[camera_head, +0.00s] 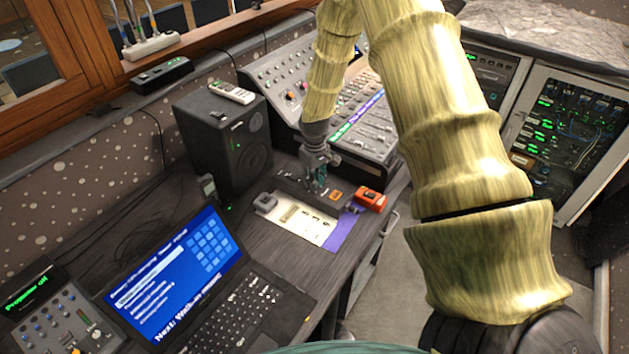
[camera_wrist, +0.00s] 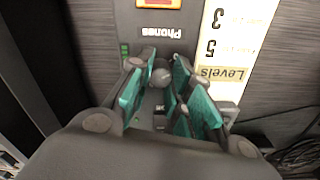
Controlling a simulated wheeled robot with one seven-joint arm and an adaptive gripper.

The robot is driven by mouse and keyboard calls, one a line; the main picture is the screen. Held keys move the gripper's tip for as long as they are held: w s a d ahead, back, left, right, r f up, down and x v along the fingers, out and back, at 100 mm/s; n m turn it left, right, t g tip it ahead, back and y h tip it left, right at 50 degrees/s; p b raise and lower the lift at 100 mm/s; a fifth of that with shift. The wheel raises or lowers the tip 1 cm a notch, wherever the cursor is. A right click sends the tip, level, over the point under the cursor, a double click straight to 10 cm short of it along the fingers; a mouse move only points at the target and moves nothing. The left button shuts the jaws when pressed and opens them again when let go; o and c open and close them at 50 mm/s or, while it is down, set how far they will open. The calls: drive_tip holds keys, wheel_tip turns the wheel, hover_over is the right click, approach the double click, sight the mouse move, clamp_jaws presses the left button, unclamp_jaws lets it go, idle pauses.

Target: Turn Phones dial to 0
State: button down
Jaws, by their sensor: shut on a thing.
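The Phones dial (camera_wrist: 162,77) is a small round grey knob on a dark panel (camera_wrist: 184,30), just below the printed "Phones" label in the wrist view. My gripper (camera_wrist: 164,62) has its teal-padded fingers on both sides of the dial and is shut on it. In the head view my gripper (camera_head: 318,172) points down onto the dark strip behind the white sheet, and it hides the dial there. I cannot make out a pointer mark or the dial's setting. Small green lights show on the panel left of the dial in the wrist view.
A white "Levels" sheet (camera_head: 293,221) lies beside the panel. An orange-red box (camera_head: 370,199) is right of my gripper. A black speaker (camera_head: 222,140) stands to the left, the mixing desk (camera_head: 352,137) behind. An open laptop (camera_head: 175,280) is in front.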

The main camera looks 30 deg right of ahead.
drive_tip(key=shift+n, duration=1.3)
drive_tip(key=c, duration=1.3)
unclamp_jaws()
drive_tip(key=shift+o, duration=0.2)
wheel_tip(320, 180, up, 12)
